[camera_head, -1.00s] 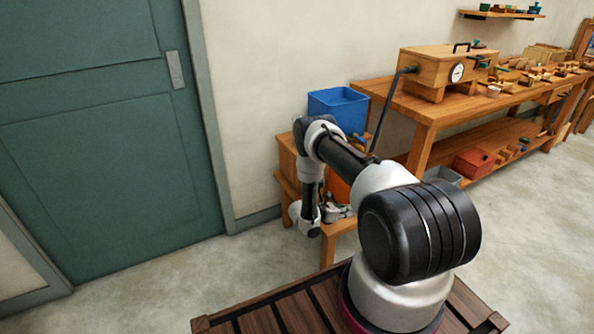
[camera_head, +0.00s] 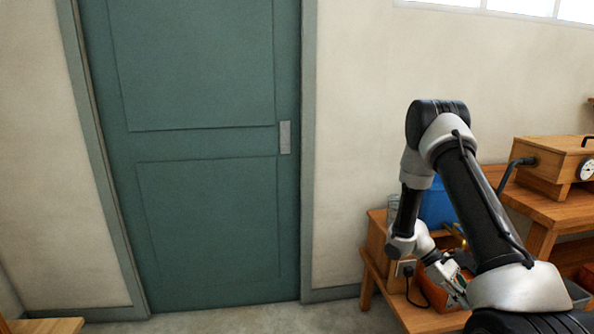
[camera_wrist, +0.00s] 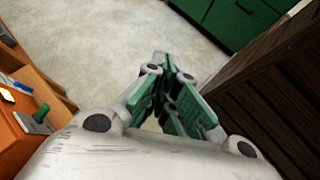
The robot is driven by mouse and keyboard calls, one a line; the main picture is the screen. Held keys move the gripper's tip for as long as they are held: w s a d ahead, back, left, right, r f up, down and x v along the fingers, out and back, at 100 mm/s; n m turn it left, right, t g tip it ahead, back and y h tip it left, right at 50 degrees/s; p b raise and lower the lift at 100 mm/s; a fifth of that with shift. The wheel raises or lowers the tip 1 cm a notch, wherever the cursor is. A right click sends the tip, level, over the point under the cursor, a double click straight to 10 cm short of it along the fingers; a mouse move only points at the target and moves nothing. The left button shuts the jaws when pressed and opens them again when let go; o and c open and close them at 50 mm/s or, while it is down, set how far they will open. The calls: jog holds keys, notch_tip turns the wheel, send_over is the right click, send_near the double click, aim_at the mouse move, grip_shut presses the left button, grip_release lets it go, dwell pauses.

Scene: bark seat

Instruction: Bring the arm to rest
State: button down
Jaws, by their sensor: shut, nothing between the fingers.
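My gripper (camera_head: 457,289) is at the end of my folded arm, in the lower right of the head view, in front of a low wooden bench. In the wrist view my gripper (camera_wrist: 160,62) points out over bare concrete floor, its green-padded fingers closed together at the tips with nothing between them. My arm rises from the lower right corner of the head view, bends at a high elbow and comes down to the wrist. The gripper's exact gap to the bench is hard to tell.
The low bench (camera_head: 372,268) holds a blue bin (camera_head: 438,205) and an orange box (camera_head: 432,292). A workbench with a gauged wooden box (camera_head: 553,168) stands at right. A teal door (camera_head: 205,215) is at left. In the wrist view, dark slats (camera_wrist: 285,85) lie close at right, with open floor (camera_wrist: 140,30) ahead.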

jog(key=s+a+r+m+t+y, duration=0.2)
jog(key=s+a+r+t, duration=0.2)
jog(key=r, duration=0.8)
jog(key=s+a+r+m+t+y, duration=0.2)
jog(key=s+a+r+t, duration=0.2)
jog(key=r, duration=0.8)
jog(key=s+a+r+m+t+y, duration=0.3)
jog(key=s+a+r, duration=0.4)
jog(key=a+r, duration=0.3)
notch_tip(320, 180, up, 3)
jog(key=shift+s+t, duration=0.3)
jog(key=shift+t, duration=0.6)
